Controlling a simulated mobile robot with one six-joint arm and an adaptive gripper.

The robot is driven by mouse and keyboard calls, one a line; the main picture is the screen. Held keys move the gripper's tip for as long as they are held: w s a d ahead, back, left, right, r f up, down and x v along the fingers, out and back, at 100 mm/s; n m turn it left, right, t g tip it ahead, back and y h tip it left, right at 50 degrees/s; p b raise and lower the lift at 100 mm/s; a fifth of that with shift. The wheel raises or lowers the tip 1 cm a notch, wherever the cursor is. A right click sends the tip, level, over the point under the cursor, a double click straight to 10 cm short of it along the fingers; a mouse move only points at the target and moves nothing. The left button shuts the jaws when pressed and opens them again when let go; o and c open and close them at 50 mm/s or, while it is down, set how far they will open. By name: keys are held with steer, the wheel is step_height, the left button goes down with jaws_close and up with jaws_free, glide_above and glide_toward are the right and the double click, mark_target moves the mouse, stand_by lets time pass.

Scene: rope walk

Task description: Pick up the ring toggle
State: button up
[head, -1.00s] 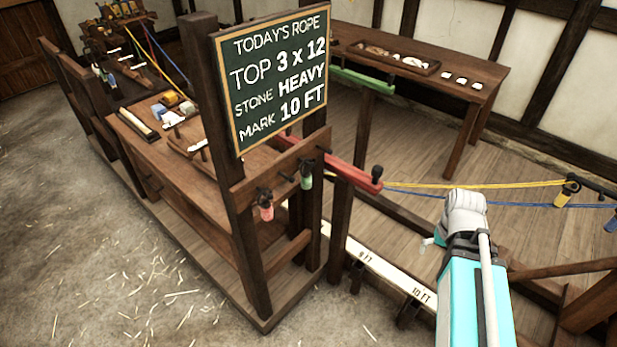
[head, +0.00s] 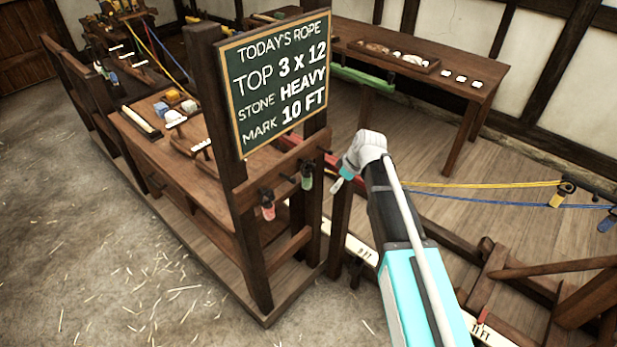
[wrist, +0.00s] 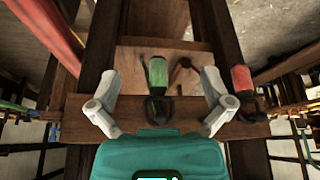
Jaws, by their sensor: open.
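Two small hanging pieces show on pegs of the wooden crossbar below the chalkboard: a green one (head: 306,178) and a pinkish-red one (head: 267,205). I cannot tell for sure which is the ring toggle. In the wrist view the green piece (wrist: 157,82) lies between the two fingers of my gripper (wrist: 160,104), with clear gaps on both sides. The red piece (wrist: 242,82) is outside the right finger. My gripper is open and empty. In the head view my gripper (head: 341,178) is just right of the crossbar post; its fingers are partly hidden there.
The chalkboard (head: 281,80) stands on posts above the crossbar (head: 285,165). A red beam (head: 345,163) passes behind my wrist. A workbench (head: 160,150) with tools is to the left. Yellow and blue ropes (head: 490,186) stretch at the right.

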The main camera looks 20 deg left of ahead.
mark_target(304, 172)
stand_by(0.3)
steer(key=w+a, duration=0.1)
steer(key=a, duration=0.6)
steer(key=shift+w+a, duration=0.15)
steer(key=shift+w, duration=0.05)
steer(key=shift+a, duration=0.1)
steer(key=shift+w+a, duration=0.15)
steer(key=shift+a, duration=0.4)
steer(key=a, duration=0.3)
steer(key=shift+w+a+f+b, duration=0.2)
steer(key=shift+w+f+b, duration=0.15)
steer(key=shift+f+b, duration=0.05)
steer(key=shift+a+f, duration=0.1)
steer(key=shift+f, duration=0.1)
steer(key=c, duration=0.9)
steer(key=shift+c, duration=0.2)
